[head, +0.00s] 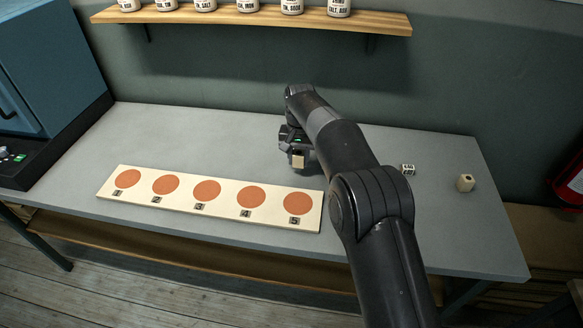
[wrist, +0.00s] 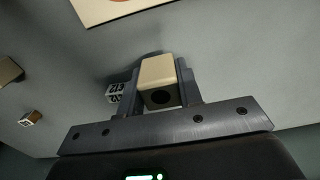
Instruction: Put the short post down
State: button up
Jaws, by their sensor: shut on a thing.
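My gripper (head: 297,150) is over the grey table, behind the right part of the numbered board. It is shut on a short cream post (wrist: 160,82), which has a dark round hole in its near end. A finger stands on each side of it in the wrist view (wrist: 162,100). The post also shows in the head view (head: 298,161) below the gripper. I cannot tell if its underside touches the table.
The cream board (head: 212,215) with several orange circles lies along the table's front. Another marked block (head: 408,169) and a cream post with a hole (head: 466,183) stand right of my arm. A shelf of jars (head: 255,19) is on the wall. Table behind the board is clear.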

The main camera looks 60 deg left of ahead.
aim_at(293, 175)
jog(key=shift+s+a+f, duration=0.55)
jog(key=shift+a+f, duration=0.05)
jog(key=shift+a, duration=0.2)
jog(key=shift+f, duration=1.9)
jog(key=shift+f, duration=0.15)
jog(key=o, duration=1)
notch_tip(293, 175, up, 12)
jog(key=shift+r, duration=0.15)
